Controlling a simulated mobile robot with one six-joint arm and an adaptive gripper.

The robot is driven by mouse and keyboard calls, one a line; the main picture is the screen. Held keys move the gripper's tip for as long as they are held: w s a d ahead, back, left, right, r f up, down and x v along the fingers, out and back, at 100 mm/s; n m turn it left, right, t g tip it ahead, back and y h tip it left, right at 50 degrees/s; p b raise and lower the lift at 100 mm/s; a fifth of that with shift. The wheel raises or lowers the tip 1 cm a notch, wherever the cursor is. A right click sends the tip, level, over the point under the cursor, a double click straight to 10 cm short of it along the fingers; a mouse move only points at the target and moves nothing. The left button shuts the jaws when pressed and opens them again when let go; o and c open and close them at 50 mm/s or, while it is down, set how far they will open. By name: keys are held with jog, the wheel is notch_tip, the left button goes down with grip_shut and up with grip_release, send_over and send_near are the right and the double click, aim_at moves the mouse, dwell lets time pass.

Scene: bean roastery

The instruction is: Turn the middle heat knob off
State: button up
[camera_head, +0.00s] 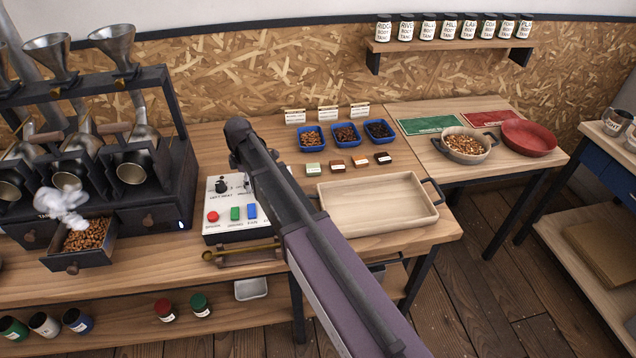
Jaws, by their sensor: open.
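A white control panel (236,222) lies on the bench. A black knob (222,186) labelled "LEFT HEAT" stands at its upper left. My dark arm crosses over the panel from the lower right. My gripper does not show.
The roaster row (100,150) stands left of the panel; an open drawer of beans (86,236) smokes under its middle unit. An empty wooden tray (432,216) lies right, with blue bean bowls (311,129) behind.

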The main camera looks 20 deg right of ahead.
jog(key=m, duration=0.2)
jog(key=shift+m, duration=0.4)
jog(key=shift+r+p, duration=0.3)
jog(key=shift+p, duration=0.05)
notch_tip(320, 180, up, 14)
jog(key=f+p, duration=0.1)
jog(key=p, duration=1.2)
jog(key=s+d+m, duration=0.7)
jog(key=s+d, duration=0.1)
jog(key=s, duration=0.3)
jog(key=s+d+r+m+p, duration=0.1)
jog(key=s+d+m, duration=0.6)
jog(key=s, duration=0.4)
jog(key=shift+d, duration=0.55)
jog(key=shift+r, duration=0.1)
jog(key=shift+s+d, duration=0.15)
jog(key=shift+s, duration=0.05)
